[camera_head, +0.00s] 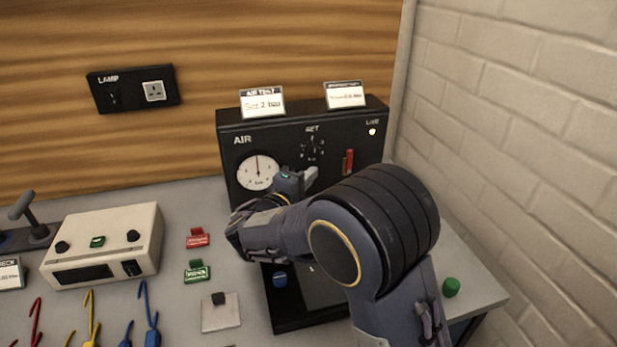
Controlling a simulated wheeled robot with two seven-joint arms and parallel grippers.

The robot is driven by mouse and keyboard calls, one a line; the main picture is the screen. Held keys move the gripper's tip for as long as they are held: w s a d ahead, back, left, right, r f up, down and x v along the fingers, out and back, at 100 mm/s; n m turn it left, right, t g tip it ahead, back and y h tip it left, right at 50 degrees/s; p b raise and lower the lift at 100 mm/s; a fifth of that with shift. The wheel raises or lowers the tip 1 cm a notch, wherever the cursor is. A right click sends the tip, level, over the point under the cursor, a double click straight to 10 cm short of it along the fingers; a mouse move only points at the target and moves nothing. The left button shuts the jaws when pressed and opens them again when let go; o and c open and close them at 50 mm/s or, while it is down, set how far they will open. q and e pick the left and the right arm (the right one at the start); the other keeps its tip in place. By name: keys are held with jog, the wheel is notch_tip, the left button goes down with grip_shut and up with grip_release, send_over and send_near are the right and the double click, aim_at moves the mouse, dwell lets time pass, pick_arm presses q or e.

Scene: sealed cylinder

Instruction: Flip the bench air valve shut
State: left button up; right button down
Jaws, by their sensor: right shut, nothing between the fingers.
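The black AIR panel (225,150) stands at the back of the bench. A red lever (348,162), which looks like the air valve, stands roughly upright on the panel's right half. My right gripper (311,175) is shut and empty in front of the panel, left of and slightly below the red lever in the picture. A gap shows between them; the depth between them is hard to judge. My right arm hides the panel's lower part. The round gauge (258,172) shows left of the gripper, its needle pointing about straight up. My left gripper is not in view.
A dial marked SET (312,148) sits above my gripper. Two label cards (262,102) stand on top of the panel. A cream box (105,245), red and green tags (197,238) and coloured hooks are at left. A brick wall (520,120) closes the right side.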

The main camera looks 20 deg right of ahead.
aim_at(349, 162)
jog(key=p+x, duration=0.1)
jog(key=x, duration=0.5)
jog(key=shift+r, duration=0.1)
jog(key=d+p, duration=0.1)
jog(key=d, duration=0.2)
jog(key=shift+s+d, duration=0.1)
jog(key=shift+d, duration=0.45)
